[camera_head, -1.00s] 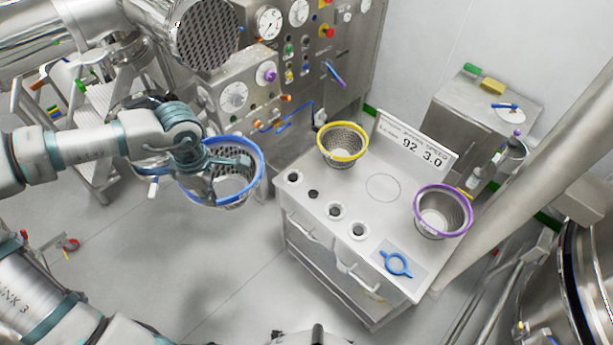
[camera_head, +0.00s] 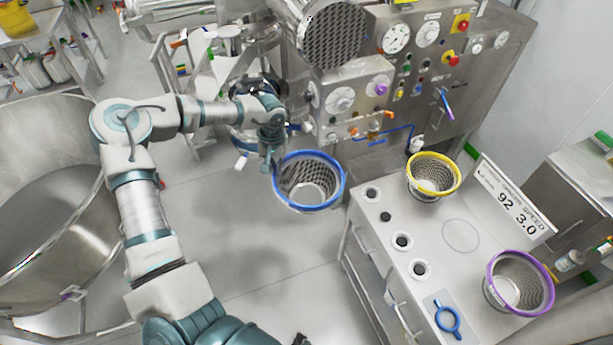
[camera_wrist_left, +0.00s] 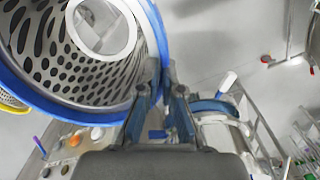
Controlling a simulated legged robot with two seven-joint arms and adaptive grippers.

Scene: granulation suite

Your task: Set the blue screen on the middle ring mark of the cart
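The blue screen (camera_head: 308,182), a perforated metal basket with a blue rim, hangs in the air left of the cart (camera_head: 432,268). My left gripper (camera_head: 275,163) is shut on its rim, at the rim's left side. In the left wrist view the fingers (camera_wrist_left: 162,78) pinch the blue rim, and the screen (camera_wrist_left: 85,75) fills the upper left. The middle ring mark (camera_head: 461,235) is a faint bare circle on the cart top. It lies between the yellow-rimmed screen (camera_head: 433,177) and the purple-rimmed screen (camera_head: 519,283). My right gripper is not in view.
A control panel (camera_head: 420,75) rises behind. A large steel bowl (camera_head: 45,190) is at left.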

